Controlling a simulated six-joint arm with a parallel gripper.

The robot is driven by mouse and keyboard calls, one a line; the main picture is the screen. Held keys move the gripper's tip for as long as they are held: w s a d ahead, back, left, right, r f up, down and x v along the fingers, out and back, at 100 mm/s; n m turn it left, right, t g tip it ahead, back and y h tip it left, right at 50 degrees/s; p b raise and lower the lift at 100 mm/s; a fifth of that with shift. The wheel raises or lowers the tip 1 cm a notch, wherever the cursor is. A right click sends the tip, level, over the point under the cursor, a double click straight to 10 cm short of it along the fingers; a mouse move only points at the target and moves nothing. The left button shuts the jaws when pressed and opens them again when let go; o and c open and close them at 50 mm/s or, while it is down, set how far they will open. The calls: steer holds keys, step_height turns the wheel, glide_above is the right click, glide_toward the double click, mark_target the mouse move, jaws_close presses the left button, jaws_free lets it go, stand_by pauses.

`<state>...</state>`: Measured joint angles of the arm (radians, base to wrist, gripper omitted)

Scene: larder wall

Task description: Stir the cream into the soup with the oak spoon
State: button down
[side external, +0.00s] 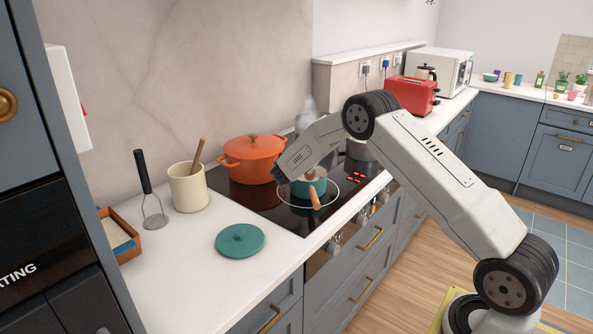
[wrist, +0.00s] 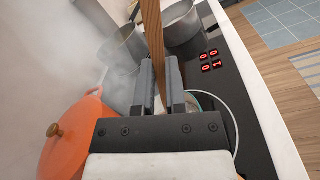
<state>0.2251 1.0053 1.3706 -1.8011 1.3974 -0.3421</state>
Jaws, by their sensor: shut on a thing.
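My gripper (wrist: 158,82) is shut on the wooden handle of the oak spoon (wrist: 152,35), which stands up between the jaws in the wrist view. The spoon's lower end is hidden. In the side view my wrist is over a small teal pan (side external: 318,187) with a wooden handle, on a lit ring of the hob. My gripper mostly hides this pan in the wrist view. I cannot see soup or cream in it, nor tell whether the spoon touches its contents.
An orange lidded pot (side external: 250,160) stands close beside the teal pan. Metal pots (wrist: 182,22) stand behind. Steam blurs the wrist view's left.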

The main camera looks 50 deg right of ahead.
steer(key=shift+s+r, duration=0.35)
steer(key=shift+r, duration=0.45)
steer(key=shift+s+r, duration=0.3)
steer(key=shift+r, duration=0.45)
steer(key=shift+s+r, duration=0.35)
steer(key=shift+r, duration=0.45)
steer(key=shift+r, duration=0.1)
steer(key=shift+r, duration=2.4)
steer(key=shift+f, duration=0.1)
